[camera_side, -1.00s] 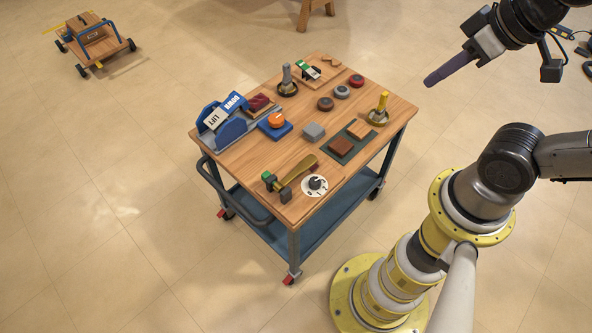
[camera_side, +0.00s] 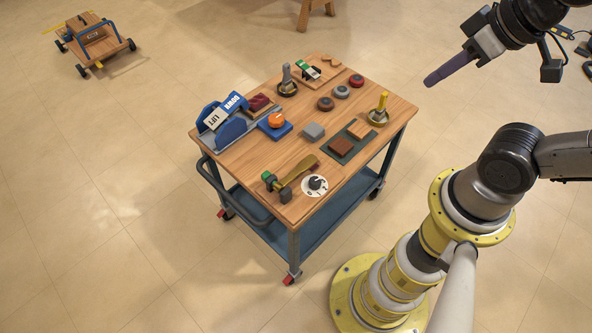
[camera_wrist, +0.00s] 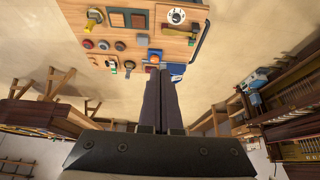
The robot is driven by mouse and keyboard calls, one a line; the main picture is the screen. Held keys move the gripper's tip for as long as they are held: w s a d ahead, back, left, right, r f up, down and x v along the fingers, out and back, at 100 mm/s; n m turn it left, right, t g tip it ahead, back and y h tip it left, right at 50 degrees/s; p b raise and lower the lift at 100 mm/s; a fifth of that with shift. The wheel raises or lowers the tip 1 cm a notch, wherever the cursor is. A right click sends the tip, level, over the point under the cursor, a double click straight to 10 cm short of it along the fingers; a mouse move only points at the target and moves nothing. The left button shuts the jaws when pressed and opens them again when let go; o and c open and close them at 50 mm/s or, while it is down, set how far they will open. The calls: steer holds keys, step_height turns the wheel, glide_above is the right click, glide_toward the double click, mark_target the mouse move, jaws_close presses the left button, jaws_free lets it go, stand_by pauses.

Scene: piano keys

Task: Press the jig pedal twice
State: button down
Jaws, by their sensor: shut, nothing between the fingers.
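A brass, paddle-shaped lever (camera_side: 299,170) with a green block (camera_side: 269,177) at its left end lies near the front edge of the trolley top; it looks like the jig pedal. It stands beside a white dial with a dark knob (camera_side: 316,183). My gripper (camera_side: 428,82) has long dark fingers, shut and empty, raised high to the right of the trolley. It is well apart from the pedal. In the wrist view the shut fingers (camera_wrist: 158,72) point toward the trolley top, and the dial (camera_wrist: 176,16) shows near the upper edge.
The wooden trolley top (camera_side: 240,150) also carries a blue rocker marked LIFT and DOWN (camera_side: 223,114), an orange knob on a blue base (camera_side: 276,121), a grey block (camera_side: 313,131), a yellow-handled post (camera_side: 381,106) and several round buttons. Open air separates my gripper from these.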

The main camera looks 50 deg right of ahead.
steer(key=w+a+r+m+t, duration=0.1)
steer(key=w+a+m+t, duration=0.2)
steer(key=w, duration=0.9)
steer(key=w+m+t, duration=0.4)
steer(key=w, duration=0.8)
steer(key=g+y, duration=0.1)
steer(key=g, duration=0.2)
glide_above(299, 174)
step_height(299, 174, down, 30)
steer(key=shift+a+m, duration=0.1)
steer(key=shift+m, duration=0.3)
steer(key=shift+f, duration=4.35)
